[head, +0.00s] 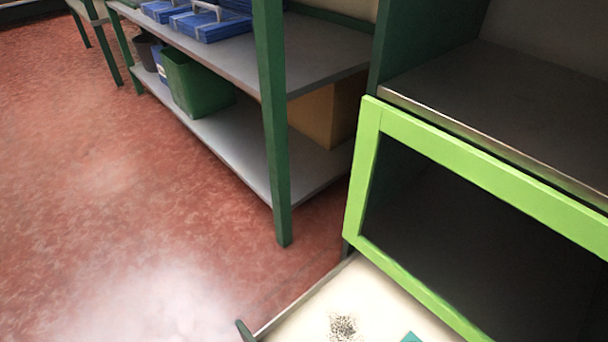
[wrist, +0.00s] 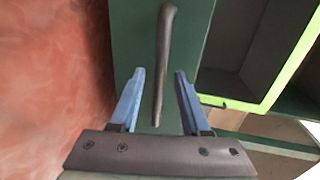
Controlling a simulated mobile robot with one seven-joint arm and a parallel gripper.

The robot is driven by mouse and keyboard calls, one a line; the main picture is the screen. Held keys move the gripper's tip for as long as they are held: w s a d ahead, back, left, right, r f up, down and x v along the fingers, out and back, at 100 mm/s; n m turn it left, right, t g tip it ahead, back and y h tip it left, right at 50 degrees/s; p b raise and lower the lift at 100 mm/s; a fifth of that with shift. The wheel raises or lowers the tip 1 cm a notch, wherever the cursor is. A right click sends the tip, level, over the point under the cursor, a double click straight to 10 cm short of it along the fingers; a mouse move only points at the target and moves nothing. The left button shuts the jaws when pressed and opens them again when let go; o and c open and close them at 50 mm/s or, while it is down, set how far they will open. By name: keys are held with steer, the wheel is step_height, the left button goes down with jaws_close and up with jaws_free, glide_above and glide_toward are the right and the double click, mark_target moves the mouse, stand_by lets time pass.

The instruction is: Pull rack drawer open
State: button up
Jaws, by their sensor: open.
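A drawer (head: 375,305) with a cream inside juts out below the light green frame of the rack at the bottom of the head view. Its dark green front edge (head: 244,331) just shows at the bottom. In the wrist view, a long dark brown bar handle (wrist: 166,50) runs across a green panel (wrist: 135,35). My gripper (wrist: 158,72) is open, with its two blue fingers on either side of the handle in the picture. Whether the fingers touch the handle or reach past it, I cannot tell. My gripper is not in the head view.
The light green frame (head: 470,165) surrounds a dark compartment above the drawer. A speckled patch (head: 343,327) and a teal piece (head: 411,337) show in the drawer. A shelf unit (head: 276,130) with a green bin (head: 195,85) stands behind. Red floor (head: 110,200) at left is clear.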

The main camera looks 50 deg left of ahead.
steer(key=p+v, duration=0.2)
steer(key=v, duration=0.9)
